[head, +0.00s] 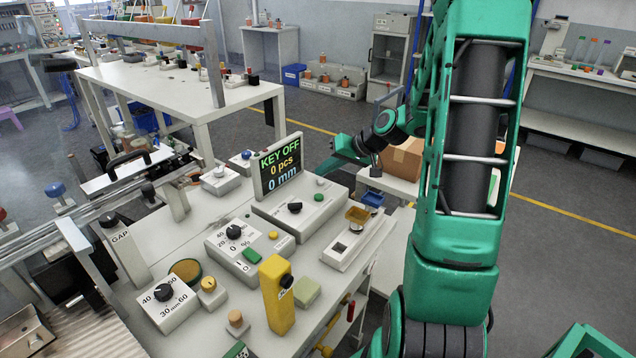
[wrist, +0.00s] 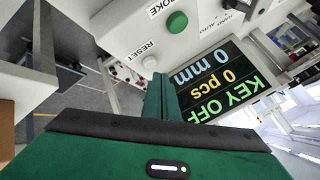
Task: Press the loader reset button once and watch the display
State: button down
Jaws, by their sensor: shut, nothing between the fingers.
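The display (head: 278,166) stands upright at the back of a white control box (head: 300,217) and reads KEY OFF, 0 pcs, 0 mm. It also shows upside down in the wrist view (wrist: 218,82). A small white round button (wrist: 149,62) beside the word RESET sits on the box in the wrist view, with a green button (wrist: 177,22) farther along. My gripper (head: 326,164) is shut and empty just right of the display. In the wrist view its fingers (wrist: 161,95) reach up close to the reset button, seemingly apart from it; the exact gap cannot be told.
A black knob (head: 295,207) is on the same box. A yellow post (head: 277,295) and a dial box (head: 234,245) stand nearer on the table. A cardboard box (head: 404,160) sits behind my arm.

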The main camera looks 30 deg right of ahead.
jog(key=shift+r, duration=0.15)
notch_tip(320, 180, up, 5)
jog(key=shift+f, duration=0.15)
dwell(0.5)
dwell(0.7)
jog(key=g+h, duration=0.2)
jog(key=g, duration=0.1)
send_near(324, 185)
jog(key=s+a+r, duration=0.2)
jog(key=s+a, duration=0.2)
jog(key=s, duration=0.1)
jog(key=s+a+m+g+h, duration=0.1)
jog(key=s+g, duration=0.1)
jog(key=s, duration=1)
jog(key=s+a+r+m+g, duration=0.1)
jog(key=s+a+g, duration=0.1)
jog(key=s, duration=1.1)
jog(key=shift+s+a+r+m+g+h, duration=0.2)
jog(key=shift+s+r+m+g+h, duration=0.15)
jog(key=shift+g, duration=0.35)
